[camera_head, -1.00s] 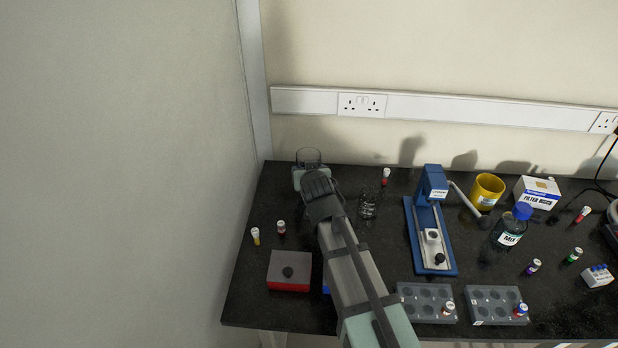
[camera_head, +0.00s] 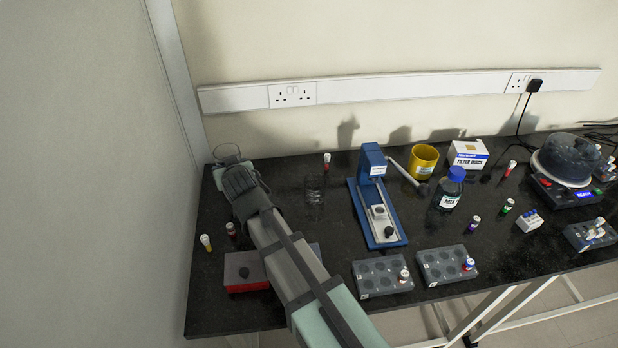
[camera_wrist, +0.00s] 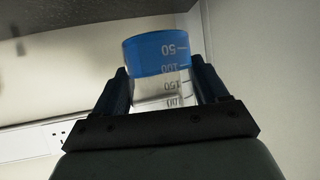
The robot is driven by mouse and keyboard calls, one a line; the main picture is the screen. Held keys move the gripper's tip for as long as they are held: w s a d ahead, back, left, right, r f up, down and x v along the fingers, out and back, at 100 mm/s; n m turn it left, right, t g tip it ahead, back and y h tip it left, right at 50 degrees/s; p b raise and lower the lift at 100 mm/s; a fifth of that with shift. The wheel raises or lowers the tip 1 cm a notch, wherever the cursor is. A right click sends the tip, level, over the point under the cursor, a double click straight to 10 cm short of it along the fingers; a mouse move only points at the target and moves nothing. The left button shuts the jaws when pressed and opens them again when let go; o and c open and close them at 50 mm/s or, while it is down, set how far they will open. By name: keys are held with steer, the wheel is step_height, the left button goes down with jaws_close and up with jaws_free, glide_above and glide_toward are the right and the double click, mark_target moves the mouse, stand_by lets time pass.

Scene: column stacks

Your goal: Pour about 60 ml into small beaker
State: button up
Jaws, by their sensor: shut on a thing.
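My gripper (camera_head: 229,166) is at the back left corner of the bench, shut on a clear glass beaker (camera_head: 227,152). In the wrist view, my gripper's fingers (camera_wrist: 160,66) stand on both sides of this held beaker (camera_wrist: 157,84). Its white marks appear upside down, and blue liquid (camera_wrist: 156,50) lies at its marked 50 end, reaching to about the 100 mark. Another clear glass vessel, likely the small beaker (camera_head: 313,190), stands on the bench to the right of my gripper. It is faint against the black top, and its contents cannot be told.
A red-capped vial (camera_head: 326,162) stands behind the glass vessel. A blue stand (camera_head: 377,205) is to its right. A red and grey box (camera_head: 243,270) and two vials (camera_head: 206,242) are at the front left. The wall (camera_head: 95,180) is close on the left.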

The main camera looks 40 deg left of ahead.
steer(key=shift+s+a+f, duration=0.3)
steer(key=shift+s+f, duration=0.45)
steer(key=shift+s, duration=0.05)
steer(key=shift+d+f, duration=0.1)
steer(key=shift+f, duration=0.25)
steer(key=shift+w+d+f, duration=0.2)
steer(key=shift+d+f, duration=0.1)
steer(key=shift+f, duration=0.15)
steer(key=shift+w+d+f+m+t+h, duration=0.25)
steer(key=shift+w+d+m+t+h, duration=0.15)
steer(key=shift+w+d+m+t, duration=0.15)
steer(key=w+d+r+m+t+h, duration=0.1)
steer(key=w+d+m+t+h, duration=0.3)
steer(key=d+m+h, duration=0.3)
steer(key=shift+w+d+r+m+t, duration=0.15)
steer(key=shift+w+m+t, duration=0.2)
steer(key=shift+w+m, duration=0.45)
steer(key=shift+s, duration=0.1)
steer(key=shift+d, duration=0.1)
